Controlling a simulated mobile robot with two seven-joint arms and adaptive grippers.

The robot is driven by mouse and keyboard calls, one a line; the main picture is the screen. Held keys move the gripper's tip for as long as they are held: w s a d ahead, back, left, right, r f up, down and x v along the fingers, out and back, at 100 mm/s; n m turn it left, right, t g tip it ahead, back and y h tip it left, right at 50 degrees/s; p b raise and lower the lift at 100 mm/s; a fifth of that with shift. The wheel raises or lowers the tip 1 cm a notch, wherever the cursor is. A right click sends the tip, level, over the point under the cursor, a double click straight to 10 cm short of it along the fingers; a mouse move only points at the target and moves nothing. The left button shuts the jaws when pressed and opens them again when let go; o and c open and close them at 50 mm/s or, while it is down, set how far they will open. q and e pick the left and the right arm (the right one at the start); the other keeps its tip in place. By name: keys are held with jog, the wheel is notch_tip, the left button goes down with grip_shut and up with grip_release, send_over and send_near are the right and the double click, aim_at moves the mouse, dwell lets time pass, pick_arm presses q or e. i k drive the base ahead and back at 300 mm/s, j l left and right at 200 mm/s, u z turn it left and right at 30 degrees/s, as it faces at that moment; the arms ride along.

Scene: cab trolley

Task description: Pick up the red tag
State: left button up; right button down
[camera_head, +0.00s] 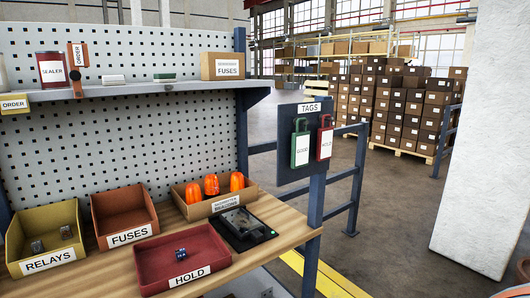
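The red tag (325,143) hangs on the dark tag board (297,170) at the right end of the bench. It is upright and has a white label reading HOLD. A green tag (300,149) with a white label reading GOOD hangs just left of it on the same board. A sign reading TAGS (309,109) is at the top of the board. Neither of my grippers shows in the head view.
The bench holds a red HOLD tray (208,238) with a small blue part, RELAYS (15,240) and FUSES (102,215) bins, a box of orange beacons and a black device (242,228). Blue rails (352,205) stand behind the board. A white pillar (490,130) is right.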

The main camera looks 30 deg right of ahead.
aim_at(325, 135)
jog(key=z, duration=1.35)
